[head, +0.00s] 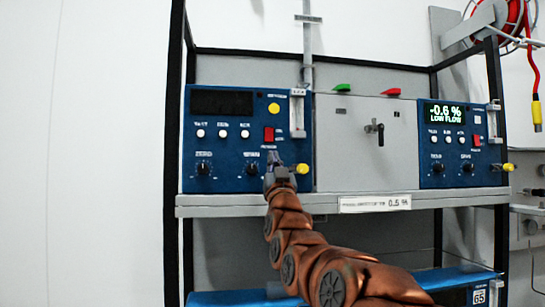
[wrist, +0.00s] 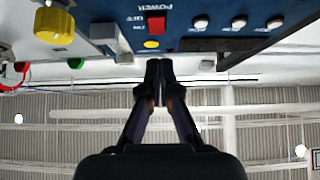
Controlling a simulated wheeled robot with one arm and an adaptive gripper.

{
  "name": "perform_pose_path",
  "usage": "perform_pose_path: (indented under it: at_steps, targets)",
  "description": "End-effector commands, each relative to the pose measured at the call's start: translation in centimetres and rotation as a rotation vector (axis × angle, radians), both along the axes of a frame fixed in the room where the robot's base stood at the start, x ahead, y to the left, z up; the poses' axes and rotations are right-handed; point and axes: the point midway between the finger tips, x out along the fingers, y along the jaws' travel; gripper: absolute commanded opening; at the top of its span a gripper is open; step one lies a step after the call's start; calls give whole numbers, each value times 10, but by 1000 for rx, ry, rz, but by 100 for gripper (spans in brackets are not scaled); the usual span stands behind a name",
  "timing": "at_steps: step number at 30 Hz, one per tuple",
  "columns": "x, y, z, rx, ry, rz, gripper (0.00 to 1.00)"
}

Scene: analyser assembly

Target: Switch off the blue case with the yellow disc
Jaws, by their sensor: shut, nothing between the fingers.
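The blue case (head: 225,160) with the yellow disc (head: 274,109) stands at the left of the shelf in the head view. Its display (head: 221,102) is dark. Its red power switch (head: 269,134) is below the disc; it also shows in the wrist view (wrist: 157,22), where the panel lettering is upside down. I cannot tell the switch's position for certain. My gripper (head: 272,156) is shut and empty, in front of the case just below the switch. In the wrist view its fingertips (wrist: 158,64) are together, apart from the switch in the picture.
A grey panel (head: 350,155) stands right of the case, then a second blue case (head: 430,177) with a lit display reading -0.6 % LOW FLOW. A yellow knob (head: 303,169) sticks out close right of my gripper. The shelf edge (head: 250,205) runs below.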

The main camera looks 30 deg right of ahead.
Motion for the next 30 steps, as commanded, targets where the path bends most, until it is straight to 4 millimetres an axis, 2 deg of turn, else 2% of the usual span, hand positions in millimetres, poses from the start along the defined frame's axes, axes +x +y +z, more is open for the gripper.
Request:
perform_pose_path:
  at_steps: [3,10,30]
  targets:
    - [-8,3,-14,0,1,-1,0]
    - [-17,8,-26,1,3,0,0]
    - [-19,8,-28,1,2,0,0]
